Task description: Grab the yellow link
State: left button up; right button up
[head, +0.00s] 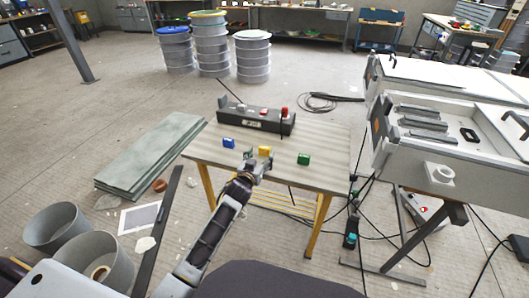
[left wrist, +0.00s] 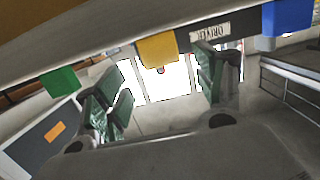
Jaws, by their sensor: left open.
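The yellow link (head: 265,151) stands on the small table (head: 215,155), between the blue link (head: 229,143) and the green link (head: 304,158). My left gripper (head: 254,162) is open and empty, just in front of the yellow link and a little to its left. In the left wrist view, the yellow link (left wrist: 158,50) shows beyond the gap between the two green-padded fingers (left wrist: 163,88), apart from both. The green link (left wrist: 60,82) is on the left there and the blue link (left wrist: 288,18) on the right. My right gripper is not in view.
A dark control box (head: 256,120) with a red button stands along the table's back edge, behind the links. A grey moulding bench (head: 455,160) stands to the right. Grey slabs (head: 150,155) lie on the floor to the left. The table top around the links is clear.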

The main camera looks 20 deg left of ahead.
aim_at(264, 149)
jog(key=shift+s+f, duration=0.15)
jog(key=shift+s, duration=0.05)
pick_arm(q)
jog(key=shift+w, duration=0.4)
jog(key=shift+w+f+b, duration=0.15)
jog(key=shift+w+b, duration=0.35)
jog(key=shift+w, duration=0.8)
jog(key=shift+w+f, duration=0.15)
jog(key=shift+w, duration=0.7)
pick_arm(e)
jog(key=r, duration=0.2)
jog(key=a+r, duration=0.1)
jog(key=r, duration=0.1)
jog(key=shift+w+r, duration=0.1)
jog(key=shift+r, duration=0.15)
pick_arm(q)
jog(key=shift+c, duration=0.3)
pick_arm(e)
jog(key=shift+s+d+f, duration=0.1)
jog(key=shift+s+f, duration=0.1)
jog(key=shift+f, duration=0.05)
pick_arm(q)
jog(key=c, duration=1)
jog(key=shift+o, duration=0.2)
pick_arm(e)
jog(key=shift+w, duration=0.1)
